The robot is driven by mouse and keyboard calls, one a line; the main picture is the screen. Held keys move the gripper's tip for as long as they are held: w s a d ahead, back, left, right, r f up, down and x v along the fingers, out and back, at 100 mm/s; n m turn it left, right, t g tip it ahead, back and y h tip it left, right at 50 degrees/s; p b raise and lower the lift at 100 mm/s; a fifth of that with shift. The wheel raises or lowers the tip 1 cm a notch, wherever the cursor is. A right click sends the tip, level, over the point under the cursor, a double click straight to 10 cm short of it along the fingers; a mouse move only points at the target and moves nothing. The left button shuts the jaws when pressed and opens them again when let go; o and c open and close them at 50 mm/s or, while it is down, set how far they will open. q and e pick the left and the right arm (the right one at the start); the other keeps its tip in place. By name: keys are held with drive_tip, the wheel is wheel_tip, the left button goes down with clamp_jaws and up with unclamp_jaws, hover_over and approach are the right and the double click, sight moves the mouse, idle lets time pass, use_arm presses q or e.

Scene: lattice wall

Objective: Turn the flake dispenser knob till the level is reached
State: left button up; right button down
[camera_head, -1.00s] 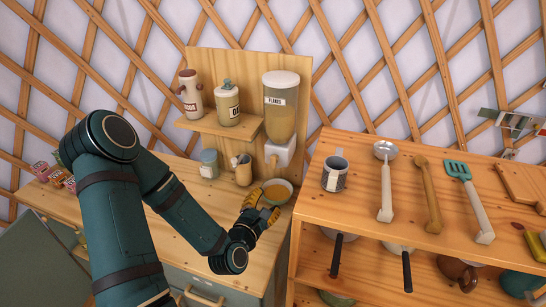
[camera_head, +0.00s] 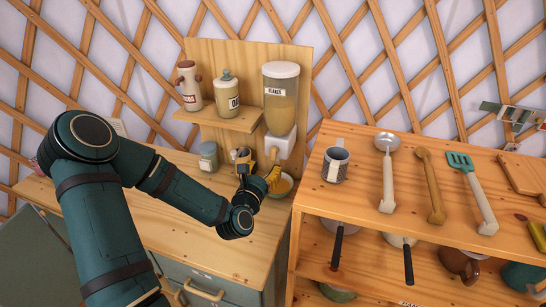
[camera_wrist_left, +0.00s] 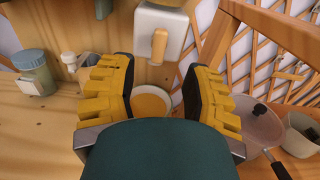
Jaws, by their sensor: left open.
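The flake dispenser (camera_head: 281,98) is a clear container with a white lid and a FLAKES label, fixed to the wooden back panel. Its white base (camera_head: 281,146) also shows in the left wrist view, with an upright wooden knob (camera_wrist_left: 159,46) on its front. A bowl with yellow-orange contents (camera_head: 284,186) stands below it; in the left wrist view the bowl (camera_wrist_left: 152,102) shows between my fingers. My left gripper (camera_head: 259,176) is open and empty, in front of and below the knob, apart from it. The head view does not show the knob clearly. My right gripper is out of view.
A shelf (camera_head: 222,120) left of the dispenser holds two jars. A rack (camera_head: 400,218) on the right carries a mug (camera_head: 336,165) and utensils.

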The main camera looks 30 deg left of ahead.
sight(272, 154)
use_arm(q)
drive_tip(key=x, duration=0.8)
drive_tip(key=shift+s, duration=0.1)
clamp_jaws()
